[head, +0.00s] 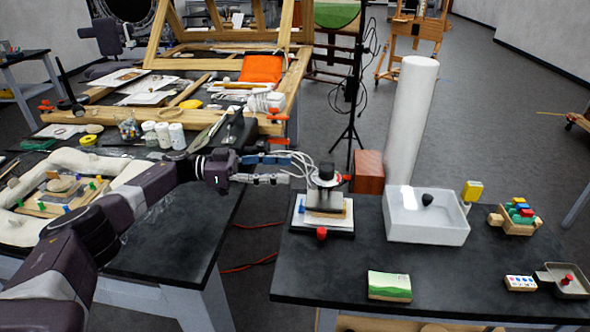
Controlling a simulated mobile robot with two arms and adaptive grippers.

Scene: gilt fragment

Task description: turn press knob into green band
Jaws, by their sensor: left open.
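The press (326,202) stands near the left end of the right-hand black table, on a pale board with a dark base. It has a grey block, a dark round top piece (326,172) and a red piece at its upper right. A red knob-like piece (321,233) shows at its front. Which part is the knob to turn, I cannot tell for sure. No green band can be made out on the press. My left gripper (288,167) is open, just left of the press top; I cannot tell whether it touches. My right gripper is not in view.
A white tray (425,235) with a dark object, a tall white cylinder (412,115) and a reddish-brown box (368,172) stand right of or behind the press. A green-and-white block (389,286) lies at the front. The table between is clear. A gap separates the two tables.

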